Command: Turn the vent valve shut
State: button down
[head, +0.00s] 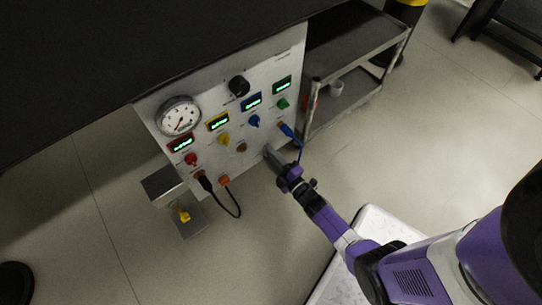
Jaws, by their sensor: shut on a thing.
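The grey-white instrument panel (222,108) stands upright below the dark bench top. My gripper (269,153) reaches its lower right part from the right, with its fingers at the panel face. It is shut on a small part there, which I take to be the vent valve's handle. The fingers hide most of that part, so its shape and angle cannot be told. A red knob (190,159), a yellow knob (223,139), a blue knob (255,121) and a green knob (283,103) sit apart from my gripper, under small lit displays.
A blue plug (287,130) with a blue cable is close above my gripper. A round gauge (179,118) and a black knob (239,86) are higher up. A grey cart (352,105) stands at right.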

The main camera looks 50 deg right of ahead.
jog(key=shift+f+n, duration=0.1)
jog(key=shift+n, duration=1.5)
jog(key=shift+s, duration=0.1)
jog(key=c, duration=1)
grip_release()
jog(key=shift+c, duration=0.2)
